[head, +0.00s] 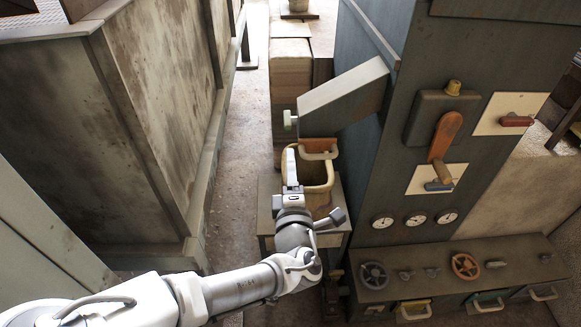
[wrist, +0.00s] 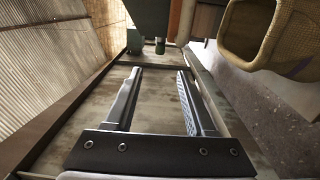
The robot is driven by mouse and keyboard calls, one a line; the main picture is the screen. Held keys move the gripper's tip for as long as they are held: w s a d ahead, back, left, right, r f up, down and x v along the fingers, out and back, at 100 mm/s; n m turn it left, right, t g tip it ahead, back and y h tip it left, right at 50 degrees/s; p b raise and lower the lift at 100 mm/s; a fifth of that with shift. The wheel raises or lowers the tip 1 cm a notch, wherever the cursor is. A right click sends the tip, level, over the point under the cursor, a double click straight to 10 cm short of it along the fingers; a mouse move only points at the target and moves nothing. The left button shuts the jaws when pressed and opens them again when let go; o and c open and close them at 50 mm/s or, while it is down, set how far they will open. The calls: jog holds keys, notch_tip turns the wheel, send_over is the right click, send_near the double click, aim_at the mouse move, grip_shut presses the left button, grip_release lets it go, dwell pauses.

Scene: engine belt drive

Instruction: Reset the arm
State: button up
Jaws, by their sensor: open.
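My gripper (head: 291,165) is at the end of my arm, which reaches in from the lower left in the head view. The bucket also shows in the wrist view (wrist: 232,35) at the upper right, apart from the fingers. The gripper hides part of the bucket in the head view.
A grey machine panel (head: 375,160) with levers, gauges and valve wheels stands at the right. A slanted grey chute (head: 345,98) juts out above the bucket. A large metal casing (head: 165,90) stands at the left. Open floor (head: 240,130) lies between.

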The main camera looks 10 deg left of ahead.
jog(key=d+f+m+g+h, duration=0.5)
jog(key=d+f+m+g, duration=0.2)
jog(key=d+f+m, duration=0.3)
jog(key=s+d+r+m+g, duration=0.2)
jog(key=s+d+r+m, duration=0.3)
jog(key=s+d+r, duration=0.5)
jog(key=s+d+r+m+g, duration=0.35)
jog(key=s+r+m, duration=0.35)
jog(key=r, duration=0.7)
notch_tip(320, 180, up, 24)
jog(key=n+p, duration=0.1)
jog(key=p, duration=2.3)
jog(key=shift+s+d+y, duration=0.2)
jog(key=shift+d+y, duration=0.1)
